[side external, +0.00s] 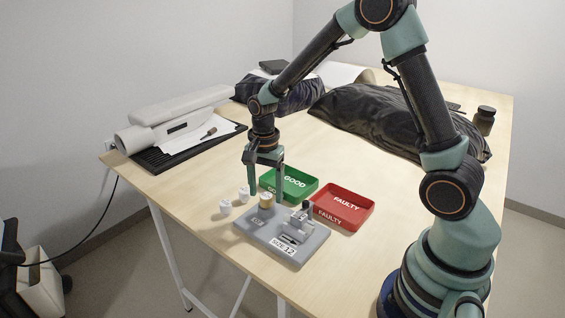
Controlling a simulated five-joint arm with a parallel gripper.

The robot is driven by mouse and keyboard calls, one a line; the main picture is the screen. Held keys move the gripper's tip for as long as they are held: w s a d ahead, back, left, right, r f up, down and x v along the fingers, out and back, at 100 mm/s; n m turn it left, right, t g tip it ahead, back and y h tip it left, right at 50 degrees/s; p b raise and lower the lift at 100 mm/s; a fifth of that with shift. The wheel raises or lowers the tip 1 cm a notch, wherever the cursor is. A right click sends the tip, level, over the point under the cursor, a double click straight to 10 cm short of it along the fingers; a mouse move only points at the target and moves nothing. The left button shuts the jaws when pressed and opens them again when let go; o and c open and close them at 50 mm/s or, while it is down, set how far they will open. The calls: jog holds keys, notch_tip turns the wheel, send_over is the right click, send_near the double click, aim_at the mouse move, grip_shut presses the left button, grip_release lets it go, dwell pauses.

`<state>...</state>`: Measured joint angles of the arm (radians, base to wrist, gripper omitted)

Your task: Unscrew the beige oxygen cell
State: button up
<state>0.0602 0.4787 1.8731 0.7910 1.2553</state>
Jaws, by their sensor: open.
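The beige oxygen cell (266,200) stands upright on the left part of a grey block (262,240) on the table. My gripper (264,194) points down over it, with its two fingers apart. One finger is at the left above the white parts, and the other is at the right, near the cell. I cannot tell whether either finger touches the cell. A small metal fixture with a black knob (305,205) sits on the right part of the block.
Two small white parts (226,207) stand left of the block. A green GOOD tray (290,184) and a red FAULTY tray (344,206) lie behind and right. Dark bags and a white device (180,105) are farther back. The table's front left is clear.

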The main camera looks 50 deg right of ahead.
jog(key=shift+f, duration=0.5)
grip_shut()
jog(key=c, duration=1)
grip_release()
grip_shut()
jog(key=n, duration=0.6)
jog(key=shift+r, duration=0.1)
jog(key=n, duration=0.6)
